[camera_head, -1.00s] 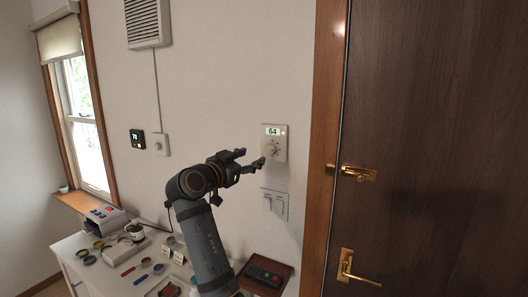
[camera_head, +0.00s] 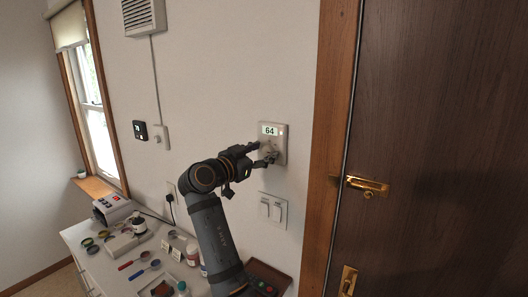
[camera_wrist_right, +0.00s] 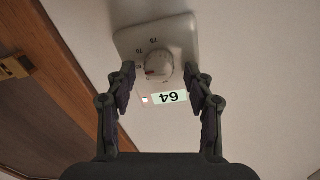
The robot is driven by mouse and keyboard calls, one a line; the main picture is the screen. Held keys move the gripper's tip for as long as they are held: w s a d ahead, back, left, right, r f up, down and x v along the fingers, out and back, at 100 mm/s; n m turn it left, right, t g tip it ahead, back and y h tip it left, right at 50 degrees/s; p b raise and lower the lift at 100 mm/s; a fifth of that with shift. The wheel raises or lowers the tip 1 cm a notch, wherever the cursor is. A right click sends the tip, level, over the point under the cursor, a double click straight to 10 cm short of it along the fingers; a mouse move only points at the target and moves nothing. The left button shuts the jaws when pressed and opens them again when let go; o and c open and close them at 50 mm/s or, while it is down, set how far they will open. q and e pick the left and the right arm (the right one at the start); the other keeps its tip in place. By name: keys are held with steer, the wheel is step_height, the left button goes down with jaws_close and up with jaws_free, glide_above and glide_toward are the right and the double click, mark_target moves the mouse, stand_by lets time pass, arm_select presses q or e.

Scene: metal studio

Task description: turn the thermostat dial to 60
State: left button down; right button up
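The thermostat (camera_head: 281,131) is a pale square plate on the wall, with a small lit display reading 64. Its round dial is partly hidden by my right gripper (camera_head: 264,154) in the head view. In the right wrist view the thermostat (camera_wrist_right: 180,30) appears upside down, its dial (camera_wrist_right: 159,66) between and ahead of the two fingertips. The right gripper (camera_wrist_right: 160,74) is open, with a finger on each side of the dial and visible gaps. I cannot tell whether a fingertip touches the plate. My left gripper is not in view.
A double light switch (camera_head: 272,209) is just below the thermostat. A wooden door frame (camera_head: 325,150) and brown door with brass handles stand at the right. A white table (camera_head: 95,262) with bottles and small items is at lower left. A black device (camera_head: 140,130) hangs further left.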

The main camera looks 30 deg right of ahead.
steer(key=c, duration=0.4)
steer(key=shift+d, duration=0.1)
jaws_close()
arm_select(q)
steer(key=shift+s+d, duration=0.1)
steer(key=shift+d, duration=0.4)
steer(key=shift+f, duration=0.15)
arm_select(e)
steer(key=shift+f, duration=0.1)
steer(key=shift+n+b, duration=0.5)
steer(key=shift+n, duration=0.1)
steer(key=shift+n+b, duration=0.6)
steer(key=shift+n, duration=0.5)
steer(key=shift+n+b, duration=0.3)
steer(key=shift+n, duration=0.9)
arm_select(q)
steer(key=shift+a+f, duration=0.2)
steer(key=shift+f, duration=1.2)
arm_select(e)
steer(key=shift+w+n, duration=0.1)
steer(key=shift+n, duration=1.2)
steer(key=shift+t, duration=0.3)
